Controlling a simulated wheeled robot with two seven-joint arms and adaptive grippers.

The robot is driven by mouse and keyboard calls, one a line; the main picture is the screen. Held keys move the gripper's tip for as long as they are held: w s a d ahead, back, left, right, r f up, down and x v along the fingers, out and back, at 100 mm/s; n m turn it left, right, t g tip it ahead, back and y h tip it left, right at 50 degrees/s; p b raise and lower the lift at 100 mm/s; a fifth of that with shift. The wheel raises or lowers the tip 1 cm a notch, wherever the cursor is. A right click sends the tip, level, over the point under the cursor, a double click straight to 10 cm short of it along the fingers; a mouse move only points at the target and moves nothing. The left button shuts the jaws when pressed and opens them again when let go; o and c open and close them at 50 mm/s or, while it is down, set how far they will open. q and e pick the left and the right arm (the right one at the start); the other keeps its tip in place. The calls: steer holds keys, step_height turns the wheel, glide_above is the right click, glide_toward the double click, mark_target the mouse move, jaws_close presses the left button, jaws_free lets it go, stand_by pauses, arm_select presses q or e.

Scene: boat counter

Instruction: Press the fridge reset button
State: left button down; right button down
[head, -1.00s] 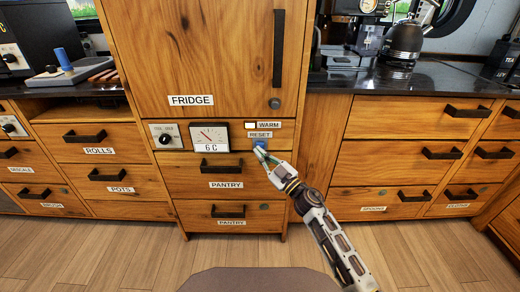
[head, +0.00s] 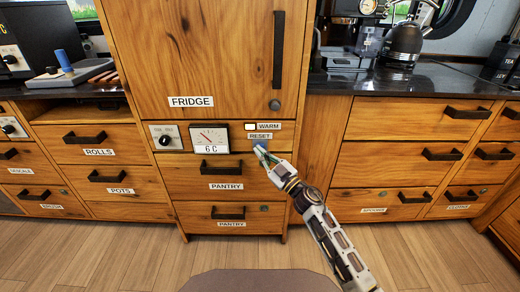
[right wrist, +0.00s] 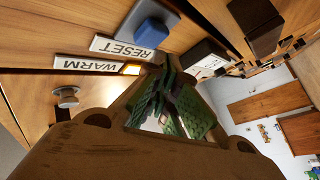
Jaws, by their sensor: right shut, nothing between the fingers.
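The blue reset button (head: 262,146) is on the wooden fridge panel, just under the RESET label (head: 260,136). It also shows in the right wrist view (right wrist: 152,26), standing out from the panel. My right gripper (head: 261,153) is shut and empty, with its fingertips at the button's lower edge in the head view and covering part of it. In the right wrist view the green-padded fingers (right wrist: 168,72) point toward the panel near the button; I cannot tell whether they touch it. My left gripper is not in view.
A small lamp (head: 250,127) beside the WARM label (head: 268,127) looks pale in the head view and yellow in the wrist view. A temperature gauge (head: 209,138) and a knob (head: 165,140) lie to the left. A pantry drawer handle (head: 221,168) sticks out below.

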steer(key=shift+w, duration=0.45)
stand_by(0.6)
steer(key=shift+w, duration=0.5)
stand_by(1.5)
steer(key=shift+s+p, duration=0.2)
steer(key=shift+p, duration=0.15)
steer(key=shift+s+p, duration=0.5)
steer(key=shift+s, duration=0.25)
steer(key=shift+s, duration=0.1)
steer(key=shift+s+p, duration=1.3)
steer(key=shift+s, duration=1.1)
